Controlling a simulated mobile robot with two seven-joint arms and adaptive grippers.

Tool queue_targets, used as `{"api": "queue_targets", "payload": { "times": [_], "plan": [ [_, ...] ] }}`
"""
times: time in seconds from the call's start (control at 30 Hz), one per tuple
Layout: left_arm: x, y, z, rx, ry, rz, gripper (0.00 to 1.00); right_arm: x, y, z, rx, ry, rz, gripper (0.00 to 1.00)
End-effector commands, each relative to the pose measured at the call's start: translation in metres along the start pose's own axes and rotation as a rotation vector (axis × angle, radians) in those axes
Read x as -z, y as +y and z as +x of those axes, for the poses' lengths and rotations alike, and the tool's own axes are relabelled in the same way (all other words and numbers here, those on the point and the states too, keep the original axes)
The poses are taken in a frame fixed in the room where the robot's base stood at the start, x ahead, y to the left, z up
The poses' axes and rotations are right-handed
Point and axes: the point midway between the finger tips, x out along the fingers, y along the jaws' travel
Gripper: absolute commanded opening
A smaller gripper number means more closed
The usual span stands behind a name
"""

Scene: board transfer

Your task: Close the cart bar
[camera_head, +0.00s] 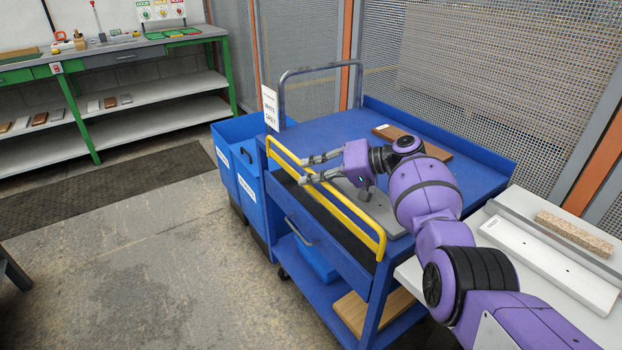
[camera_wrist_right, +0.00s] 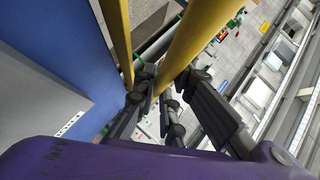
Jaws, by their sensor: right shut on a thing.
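The yellow cart bar (camera_head: 358,218) runs along the near left edge of the blue cart (camera_head: 330,130), standing up above the edge. My right gripper (camera_head: 306,170) reaches across the cart top and is shut on the bar's upper rail. In the right wrist view, the yellow bar (camera_wrist_right: 192,45) passes between the fingers of the right gripper (camera_wrist_right: 166,88). The exact contact is partly hidden by the fingers. My left gripper is in neither view.
A brown board (camera_head: 428,143) and a grey board (camera_head: 392,222) lie on the cart top. Blue bins (camera_head: 240,185) stand at the cart's left. A white table (camera_head: 545,262) with boards is at the right.

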Motion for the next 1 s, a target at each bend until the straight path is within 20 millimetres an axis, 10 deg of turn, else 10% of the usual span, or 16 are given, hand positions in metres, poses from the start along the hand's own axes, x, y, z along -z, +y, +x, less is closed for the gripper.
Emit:
{"api": "queue_targets", "payload": {
  "times": [0.77,1.0],
  "plan": [
    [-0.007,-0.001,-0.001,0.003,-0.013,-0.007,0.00,0.000,0.001,-0.002,0.000,0.000,0.004,0.18],
    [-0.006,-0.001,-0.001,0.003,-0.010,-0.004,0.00,0.001,0.002,-0.033,-0.002,0.004,0.003,0.18]
  ]
}}
